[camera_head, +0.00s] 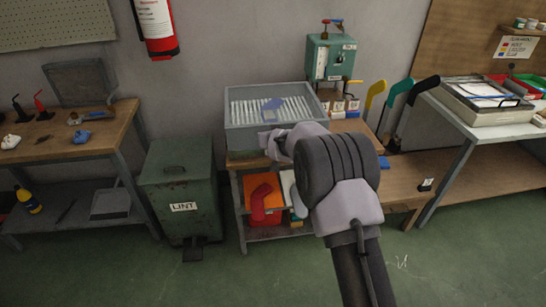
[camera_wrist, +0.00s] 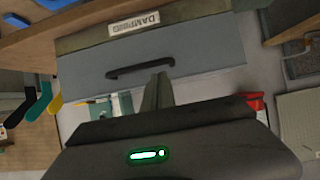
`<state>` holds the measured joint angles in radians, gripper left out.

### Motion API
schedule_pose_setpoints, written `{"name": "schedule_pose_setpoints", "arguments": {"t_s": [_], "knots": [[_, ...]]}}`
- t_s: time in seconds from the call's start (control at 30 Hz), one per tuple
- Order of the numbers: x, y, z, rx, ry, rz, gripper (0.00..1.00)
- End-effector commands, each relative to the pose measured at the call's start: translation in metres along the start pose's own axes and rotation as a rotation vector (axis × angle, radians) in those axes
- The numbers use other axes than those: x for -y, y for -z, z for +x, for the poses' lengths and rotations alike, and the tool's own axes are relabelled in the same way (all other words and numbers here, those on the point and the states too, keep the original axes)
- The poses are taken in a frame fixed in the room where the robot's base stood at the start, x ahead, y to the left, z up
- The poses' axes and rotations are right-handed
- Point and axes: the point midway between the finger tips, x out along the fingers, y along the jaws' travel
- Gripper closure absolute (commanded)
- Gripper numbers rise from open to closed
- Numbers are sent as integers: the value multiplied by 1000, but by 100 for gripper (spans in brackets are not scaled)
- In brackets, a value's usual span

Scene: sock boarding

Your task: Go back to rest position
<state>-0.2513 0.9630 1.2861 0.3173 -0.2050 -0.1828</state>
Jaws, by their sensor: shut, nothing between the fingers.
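My gripper (camera_wrist: 160,80) shows in the wrist view as dark fingers pressed together, with nothing between them. It points toward a grey front with a dark handle (camera_wrist: 140,68) and a label (camera_wrist: 134,23) that seems to read DAMPING. I cannot tell whether the fingertips touch that front. In the head view my arm reaches up from the bottom, and its wrist is in front of the grey slatted tray (camera_head: 232,118) on the bench. The fingers cannot be made out there. A small blue piece (camera_head: 273,103) lies on the tray.
A green LINT bin (camera_head: 180,185) stands left of the bench. A teal machine (camera_head: 328,60) stands behind the tray. Yellow, teal and black boards (camera_head: 398,92) stand upright to the right. Workbenches flank both sides. Green floor (camera_head: 100,270) is open in front.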

Motion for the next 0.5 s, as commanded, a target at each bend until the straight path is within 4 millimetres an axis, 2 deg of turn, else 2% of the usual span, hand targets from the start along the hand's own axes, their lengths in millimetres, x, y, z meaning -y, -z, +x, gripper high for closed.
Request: {"name": "schedule_pose_setpoints", "arguments": {"t_s": [0.2, 0.3, 0.5], "knots": [[0, -48, -36, -3, 0, -3, 100], [0, -65, -46, -6, 1, -3, 100], [0, -78, -54, -11, 1, -2, 100]]}}
